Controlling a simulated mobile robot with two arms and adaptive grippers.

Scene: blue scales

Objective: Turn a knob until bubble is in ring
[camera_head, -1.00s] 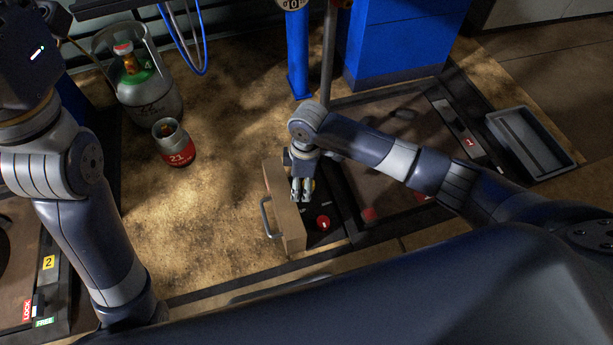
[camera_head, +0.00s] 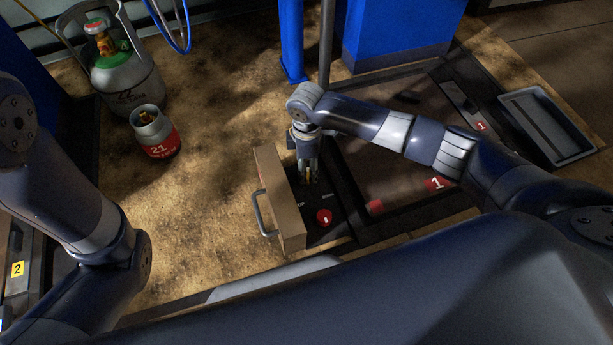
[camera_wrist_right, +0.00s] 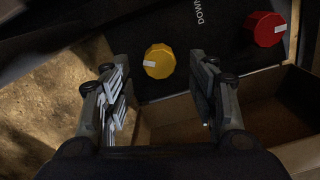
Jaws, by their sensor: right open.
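A yellow knob (camera_wrist_right: 159,61) and a red knob (camera_wrist_right: 266,29) sit on a black panel; the word DOWN is printed between them. In the head view the red knob (camera_head: 324,216) is clear, and the yellow knob is mostly hidden by my right gripper (camera_head: 308,180). In the right wrist view my right gripper (camera_wrist_right: 157,100) is open and empty, with the yellow knob between and beyond its fingers, not visibly touched. The bubble and ring cannot be made out. My left arm shows at the left of the head view, but its gripper is out of the picture.
An open brown box with a handle (camera_head: 279,199) stands left of the panel, close to my right gripper. Two gas cylinders (camera_head: 125,80) (camera_head: 155,134) stand at the upper left. A grey tray (camera_head: 544,128) lies at the right. The floor in the middle left is clear.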

